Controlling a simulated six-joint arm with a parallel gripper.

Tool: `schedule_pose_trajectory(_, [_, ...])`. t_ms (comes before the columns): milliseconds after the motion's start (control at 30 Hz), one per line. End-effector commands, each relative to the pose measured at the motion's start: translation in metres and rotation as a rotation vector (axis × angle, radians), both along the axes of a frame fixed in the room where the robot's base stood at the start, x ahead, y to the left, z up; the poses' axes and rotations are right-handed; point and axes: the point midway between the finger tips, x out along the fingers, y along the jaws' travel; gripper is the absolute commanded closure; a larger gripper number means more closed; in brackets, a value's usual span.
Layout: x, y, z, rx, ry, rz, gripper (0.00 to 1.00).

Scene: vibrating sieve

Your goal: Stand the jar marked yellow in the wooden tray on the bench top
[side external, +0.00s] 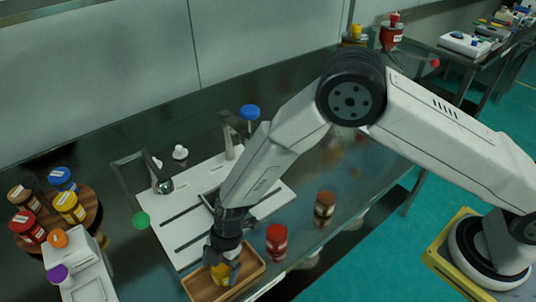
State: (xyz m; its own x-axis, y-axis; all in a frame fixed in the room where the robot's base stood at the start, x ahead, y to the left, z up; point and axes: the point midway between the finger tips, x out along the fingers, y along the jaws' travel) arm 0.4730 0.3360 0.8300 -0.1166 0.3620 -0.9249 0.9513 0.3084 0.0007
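A jar with yellow on it (221,273) is upright in the wooden tray (252,268) at the front of the bench. My gripper (222,262) points down over the tray with its fingers around the upper part of this jar. The fingers hide the jar's lid and part of its side. I cannot tell whether they press on it or stand slightly apart, nor whether the jar's base touches the tray floor.
A red jar (277,241) and a brown jar (324,208) stand to the tray's right. A round wooden rack (88,203) at left holds several jars, one of them yellow-labelled (69,207).

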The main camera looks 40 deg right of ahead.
Motion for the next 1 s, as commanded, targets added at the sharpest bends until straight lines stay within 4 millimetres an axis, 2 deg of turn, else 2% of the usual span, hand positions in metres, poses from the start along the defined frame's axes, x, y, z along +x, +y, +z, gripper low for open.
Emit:
schedule_pose_trajectory(267, [0.000, 0.000, 0.002, 0.000, 0.000, 0.000, 0.00])
schedule_pose_trajectory(467, [0.001, -0.003, 0.012, 0.001, 0.000, 0.001, 0.00])
schedule_pose_trajectory(1000, [0.010, -0.028, 0.075, 0.002, -0.001, -0.001, 0.00])
